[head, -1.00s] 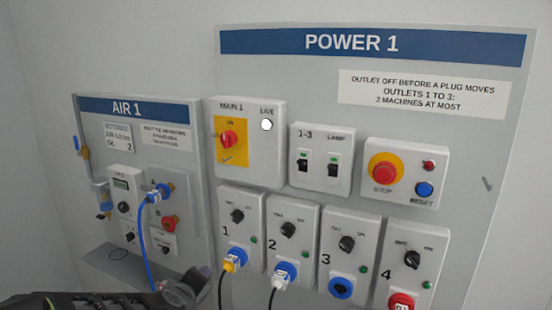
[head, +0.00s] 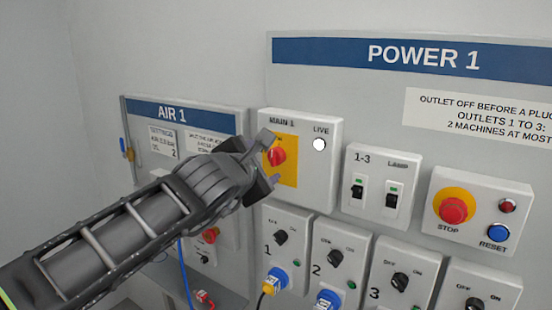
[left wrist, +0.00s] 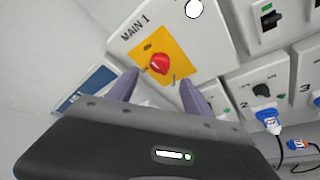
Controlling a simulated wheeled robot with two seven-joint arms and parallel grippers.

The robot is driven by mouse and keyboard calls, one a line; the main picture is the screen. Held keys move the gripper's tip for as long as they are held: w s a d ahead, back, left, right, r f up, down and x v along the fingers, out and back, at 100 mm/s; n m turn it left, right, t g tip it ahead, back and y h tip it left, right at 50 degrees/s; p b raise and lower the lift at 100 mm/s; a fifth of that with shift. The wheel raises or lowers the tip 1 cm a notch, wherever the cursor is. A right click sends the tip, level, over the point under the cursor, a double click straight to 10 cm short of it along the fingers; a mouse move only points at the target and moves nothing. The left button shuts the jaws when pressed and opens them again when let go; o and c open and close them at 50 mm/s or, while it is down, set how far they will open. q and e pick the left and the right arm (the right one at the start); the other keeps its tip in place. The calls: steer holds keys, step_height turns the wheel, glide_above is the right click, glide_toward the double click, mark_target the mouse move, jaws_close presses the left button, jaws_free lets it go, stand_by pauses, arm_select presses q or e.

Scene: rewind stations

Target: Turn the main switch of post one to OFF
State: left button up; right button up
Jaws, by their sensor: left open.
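The main switch (head: 277,157) is a red knob on a yellow plate in the white MAIN 1 box (head: 318,178) on the POWER 1 panel. My left gripper (head: 268,158) is open in front of the yellow plate, its fingers at the knob's left side in the head view. In the left wrist view the red knob (left wrist: 160,64) shows beyond and between the two fingertips (left wrist: 158,78), with nothing held. I cannot tell whether a finger touches it. The white LIVE lamp (head: 319,144) is at the box's upper right. My right gripper is out of view.
Right of the box are the 1-3 switch box (head: 376,205) and the red STOP button (head: 453,210). Below are outlets with black knobs and blue plugs (head: 273,281). The AIR 1 panel (head: 171,112) is at left, partly behind my arm.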

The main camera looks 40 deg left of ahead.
mark_target(274, 158)
arm_select(q)
steer(key=x, duration=0.7)
steer(key=shift+w+a+f, duration=0.1)
steer(key=shift+w+a, duration=0.05)
steer(key=shift+w, duration=0.15)
steer(key=shift+c, duration=0.5)
jaws_close()
